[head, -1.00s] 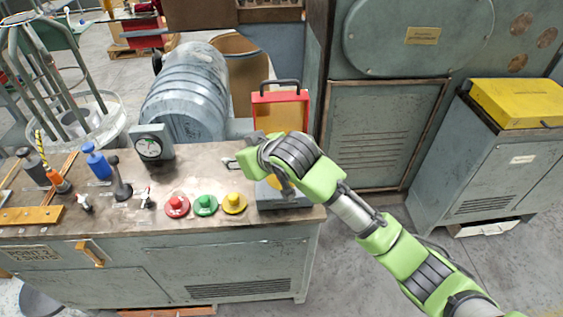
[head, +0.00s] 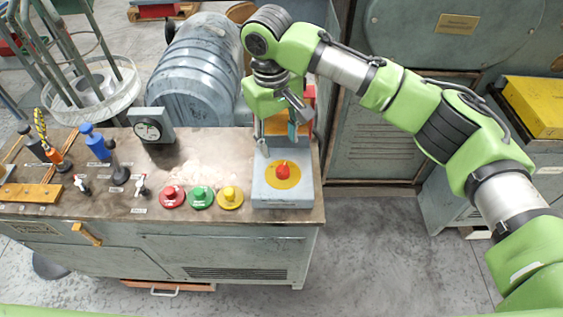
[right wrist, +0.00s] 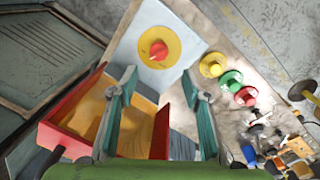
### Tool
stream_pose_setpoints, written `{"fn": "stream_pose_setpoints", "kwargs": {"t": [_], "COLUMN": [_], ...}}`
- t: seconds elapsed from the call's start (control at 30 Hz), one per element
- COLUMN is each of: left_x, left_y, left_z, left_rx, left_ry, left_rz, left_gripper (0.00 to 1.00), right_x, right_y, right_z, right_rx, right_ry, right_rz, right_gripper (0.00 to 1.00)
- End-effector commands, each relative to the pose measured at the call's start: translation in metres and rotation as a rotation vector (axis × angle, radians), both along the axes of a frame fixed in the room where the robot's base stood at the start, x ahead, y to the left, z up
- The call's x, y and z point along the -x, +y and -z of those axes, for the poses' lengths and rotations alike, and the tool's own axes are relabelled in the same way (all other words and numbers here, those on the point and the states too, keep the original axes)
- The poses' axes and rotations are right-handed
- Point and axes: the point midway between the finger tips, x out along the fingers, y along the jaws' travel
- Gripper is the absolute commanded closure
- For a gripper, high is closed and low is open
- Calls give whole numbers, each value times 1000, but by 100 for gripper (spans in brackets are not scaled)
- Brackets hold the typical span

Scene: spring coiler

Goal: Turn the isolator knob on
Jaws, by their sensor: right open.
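The isolator knob (head: 283,171) is a red knob on a round yellow plate (head: 270,180), set on a grey box (head: 262,198) at the right end of the bench. The knob also shows in the right wrist view (right wrist: 158,50), beyond the fingertips. My right gripper (head: 279,142) is above the back part of the box, behind the knob and apart from it. Its two fingers (right wrist: 157,85) are spread, with nothing between them. My left gripper is not in view.
Red, green and yellow buttons (head: 202,197) sit left of the box. A dial gauge (head: 149,130), valves and bottles stand further left. An open red tray (right wrist: 78,118) lies close below the gripper in the wrist view. A grey drum (head: 195,75) stands behind.

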Motion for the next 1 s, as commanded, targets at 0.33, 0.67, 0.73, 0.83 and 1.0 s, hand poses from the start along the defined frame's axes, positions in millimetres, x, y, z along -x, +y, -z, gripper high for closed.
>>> {"fn": "stream_pose_setpoints", "kwargs": {"t": [0.33, 0.67, 0.73, 0.83, 1.0], "left_x": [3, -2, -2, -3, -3], "left_y": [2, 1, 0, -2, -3], "left_z": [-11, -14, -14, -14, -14], "left_rx": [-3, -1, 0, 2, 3], "left_ry": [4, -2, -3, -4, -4], "left_rz": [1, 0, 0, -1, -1], "left_gripper": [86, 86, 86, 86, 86], "right_x": [-3, -4, -4, -4, -4], "right_y": [-5, -6, -6, -6, -6], "right_z": [73, 105, 106, 107, 106], "right_rx": [2, -1, -1, -1, -1], "right_ry": [1, -1, -2, -2, -2], "right_rz": [2, 0, -1, -1, -1], "right_gripper": [56, 56, 56, 56, 72]}}
